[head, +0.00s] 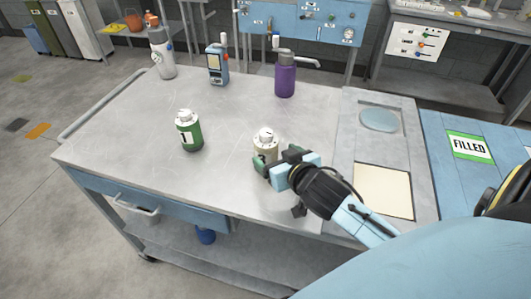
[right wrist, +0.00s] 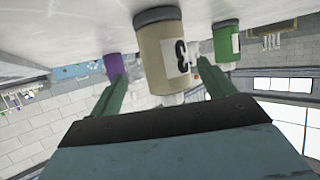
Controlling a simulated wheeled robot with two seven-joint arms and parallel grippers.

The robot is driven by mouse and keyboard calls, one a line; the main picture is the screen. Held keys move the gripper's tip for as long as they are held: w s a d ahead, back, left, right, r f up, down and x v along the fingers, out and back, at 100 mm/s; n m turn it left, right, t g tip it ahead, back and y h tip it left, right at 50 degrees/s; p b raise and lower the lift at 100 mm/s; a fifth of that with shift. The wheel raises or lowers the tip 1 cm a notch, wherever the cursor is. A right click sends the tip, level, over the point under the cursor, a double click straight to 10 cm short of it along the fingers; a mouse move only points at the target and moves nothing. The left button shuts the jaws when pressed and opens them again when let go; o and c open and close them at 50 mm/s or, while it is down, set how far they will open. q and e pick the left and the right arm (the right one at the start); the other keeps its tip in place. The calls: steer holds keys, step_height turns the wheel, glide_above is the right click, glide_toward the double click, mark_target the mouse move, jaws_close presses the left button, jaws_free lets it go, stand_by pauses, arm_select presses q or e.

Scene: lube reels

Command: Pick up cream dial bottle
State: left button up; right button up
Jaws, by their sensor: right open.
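The cream dial bottle (head: 265,143) stands upright on the grey cart top, with a white dial cap and a dark number. My right gripper (head: 280,161) is open at its near side and partly hides its lower body. In the right wrist view, which is upside down, the cream bottle (right wrist: 161,52) shows a black 3 and stands between the two green fingers of my right gripper (right wrist: 160,88). I see a gap beside the bottle, though I cannot tell whether a finger touches it. My left gripper is not in view.
A green dial bottle (head: 188,132) stands to the left. A purple pump bottle (head: 285,78), a blue device (head: 217,62) and a grey-white bottle (head: 162,52) stand along the back. A cream pad (head: 383,190) and round dish (head: 379,119) are on the right. The front left top is clear.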

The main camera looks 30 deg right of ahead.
mark_target(271, 156)
steer(key=shift+w+f, duration=0.25)
steer(key=shift+w, duration=0.25)
steer(key=x, duration=0.3)
steer(key=shift+w+a+f+b, duration=0.3)
steer(key=shift+w+f, duration=0.1)
steer(key=shift+w, duration=0.15)
steer(key=c, duration=1.2)
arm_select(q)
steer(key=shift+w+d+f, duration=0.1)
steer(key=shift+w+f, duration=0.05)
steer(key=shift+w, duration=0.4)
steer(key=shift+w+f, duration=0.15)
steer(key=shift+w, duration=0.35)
arm_select(e)
steer(key=shift+c, duration=0.2)
